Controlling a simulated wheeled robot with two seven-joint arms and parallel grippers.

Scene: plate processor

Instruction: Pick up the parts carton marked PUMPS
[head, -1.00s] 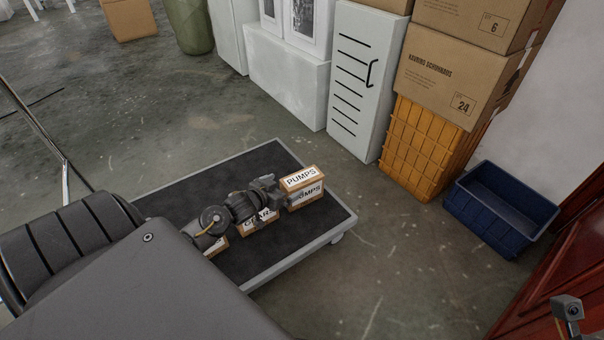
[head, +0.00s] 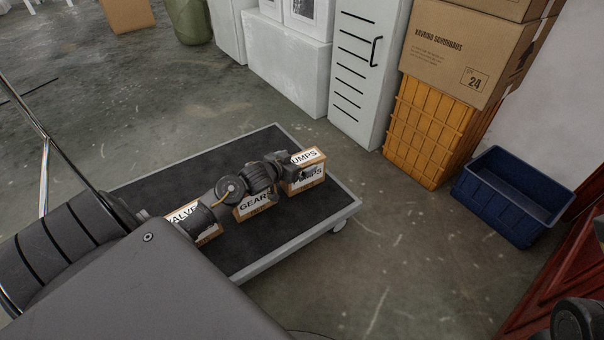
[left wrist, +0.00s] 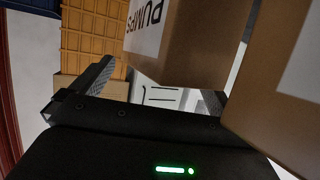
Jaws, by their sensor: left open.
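The carton marked PUMPS (head: 311,156) stands at the right end of a row on the dark cart deck, its label partly covered by my left gripper. My left gripper (head: 297,171) is open at this carton. In the left wrist view, the PUMPS carton (left wrist: 190,50) shows beyond and partly between the open fingers (left wrist: 160,88); I cannot tell whether they touch it. The carton marked GEARS (head: 252,206) stands to its left, partly behind my arm. The carton marked VALVES (head: 208,236) is farther left, partly hidden. My right gripper is not seen.
The flat cart (head: 335,218) has a grey rim and a bare deck around the cartons. A blue bin (head: 513,195), an orange crate (head: 430,130), brown boxes (head: 460,55) and a white cabinet (head: 365,75) stand beyond it.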

